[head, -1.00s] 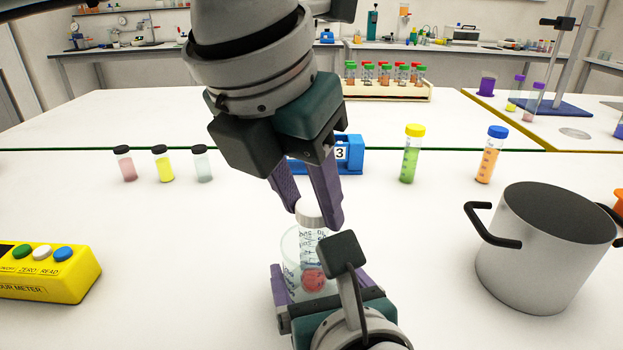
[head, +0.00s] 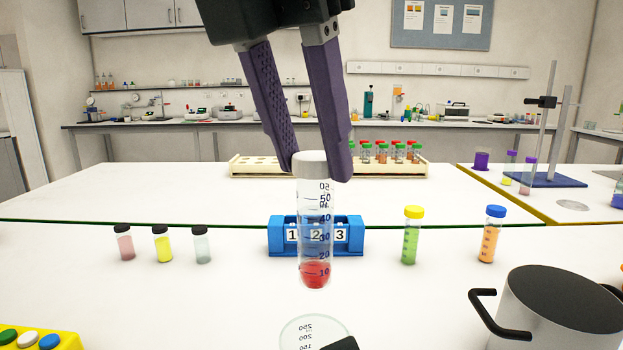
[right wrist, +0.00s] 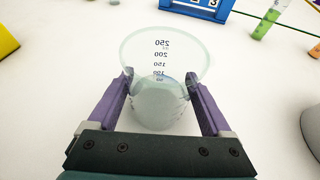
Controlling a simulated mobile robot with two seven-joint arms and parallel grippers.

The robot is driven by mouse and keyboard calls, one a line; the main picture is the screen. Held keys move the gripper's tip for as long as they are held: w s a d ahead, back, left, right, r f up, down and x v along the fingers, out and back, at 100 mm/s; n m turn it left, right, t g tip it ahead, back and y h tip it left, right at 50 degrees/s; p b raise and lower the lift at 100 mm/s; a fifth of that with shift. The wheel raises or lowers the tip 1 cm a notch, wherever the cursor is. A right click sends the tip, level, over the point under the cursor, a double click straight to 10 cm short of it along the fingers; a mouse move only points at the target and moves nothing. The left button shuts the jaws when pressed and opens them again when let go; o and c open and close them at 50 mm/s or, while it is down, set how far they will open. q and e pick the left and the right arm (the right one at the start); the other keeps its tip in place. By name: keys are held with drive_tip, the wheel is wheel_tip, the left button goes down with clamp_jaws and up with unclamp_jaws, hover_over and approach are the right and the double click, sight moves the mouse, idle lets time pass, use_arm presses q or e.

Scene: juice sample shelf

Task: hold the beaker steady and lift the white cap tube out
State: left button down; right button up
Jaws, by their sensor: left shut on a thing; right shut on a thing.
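The white cap tube (head: 315,232) hangs upright in the head view, with graduation marks and a little red liquid at its bottom. My left gripper (head: 318,168) is shut on it at the white cap and holds it above the beaker (head: 308,331), whose rim shows at the bottom edge. In the right wrist view, the clear beaker (right wrist: 163,50) stands between the purple fingers of my right gripper (right wrist: 160,80), which is shut on its sides. The beaker looks empty there. The tube is not in the right wrist view.
A blue numbered rack (head: 276,238) stands behind the tube. Three dark-capped vials (head: 162,245) stand at left. A yellow-capped tube (head: 411,236) and a blue-capped tube (head: 490,235) stand at right.

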use_arm(q)
drive_tip(key=shift+r, duration=1)
drive_tip(key=shift+r, duration=0.1)
use_arm(e)
drive_tip(key=o, duration=1.3)
drive_tip(key=shift+o, duration=0.2)
drive_tip(key=shift+s, duration=0.1)
